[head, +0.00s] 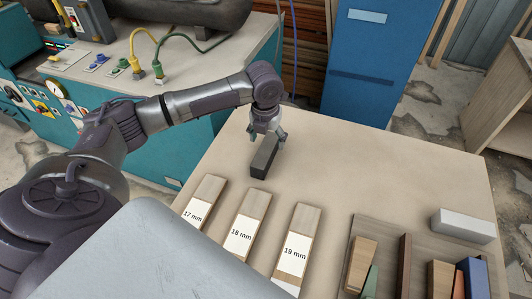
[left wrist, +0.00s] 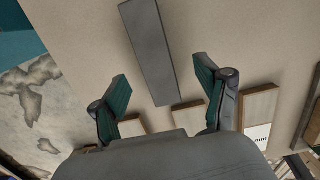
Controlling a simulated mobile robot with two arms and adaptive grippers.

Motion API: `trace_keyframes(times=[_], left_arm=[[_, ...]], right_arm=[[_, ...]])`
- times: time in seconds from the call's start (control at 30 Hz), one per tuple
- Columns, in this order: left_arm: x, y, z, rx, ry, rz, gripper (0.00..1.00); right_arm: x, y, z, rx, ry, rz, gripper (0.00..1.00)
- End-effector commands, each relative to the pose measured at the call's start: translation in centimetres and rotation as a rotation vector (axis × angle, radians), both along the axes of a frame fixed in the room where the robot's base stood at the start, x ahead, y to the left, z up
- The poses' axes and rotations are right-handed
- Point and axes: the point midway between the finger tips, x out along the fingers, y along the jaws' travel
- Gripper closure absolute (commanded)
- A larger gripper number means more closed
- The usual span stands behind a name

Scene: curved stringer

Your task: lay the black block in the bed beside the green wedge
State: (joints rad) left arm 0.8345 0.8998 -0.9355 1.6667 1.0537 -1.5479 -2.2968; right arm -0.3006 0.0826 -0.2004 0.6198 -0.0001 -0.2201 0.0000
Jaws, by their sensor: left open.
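The black block (head: 262,158) lies on the table, below my left gripper (head: 267,132). In the left wrist view the block (left wrist: 150,45) shows as a long dark bar ahead of the fingertips (left wrist: 162,88). The fingers are spread wide with nothing between them; contact with the block cannot be made out. The wooden bed (head: 362,228) is at the lower right of the table. My right gripper is not in view.
A reddish-brown strip (head: 403,262) and a blue piece (head: 472,278) are in the bed. A pale block (head: 463,226) lies behind it. The table's back right is clear.

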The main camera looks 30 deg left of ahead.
Motion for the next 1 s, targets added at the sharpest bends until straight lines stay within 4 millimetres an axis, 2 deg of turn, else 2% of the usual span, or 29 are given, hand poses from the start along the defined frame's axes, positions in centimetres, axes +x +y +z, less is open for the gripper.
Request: trace_keyframes(times=[0.13, 0.27, 0.4, 0.67, 0.77, 1.0], left_arm=[[0.0, 0.4, -1.1, 0.001, 0.003, 0.002, 0.25], [0.1, 1.0, -3.1, 0.002, 0.005, 0.002, 0.25], [0.4, 0.9, -4.8, 0.000, 0.000, 0.001, 0.25], [0.5, 0.9, -5.3, 0.001, -0.002, 0.000, 0.25], [0.5, 0.9, -5.3, 0.001, -0.002, 0.000, 0.38], [0.5, 0.9, -5.2, 0.001, -0.002, 0.001, 0.78]], right_arm=[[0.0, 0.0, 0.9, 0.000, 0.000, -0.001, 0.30], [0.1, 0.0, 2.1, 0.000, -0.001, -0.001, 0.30], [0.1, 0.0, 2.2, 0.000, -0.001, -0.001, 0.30], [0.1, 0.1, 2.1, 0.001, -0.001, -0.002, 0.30], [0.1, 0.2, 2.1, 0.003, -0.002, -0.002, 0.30], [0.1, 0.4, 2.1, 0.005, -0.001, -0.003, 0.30]])
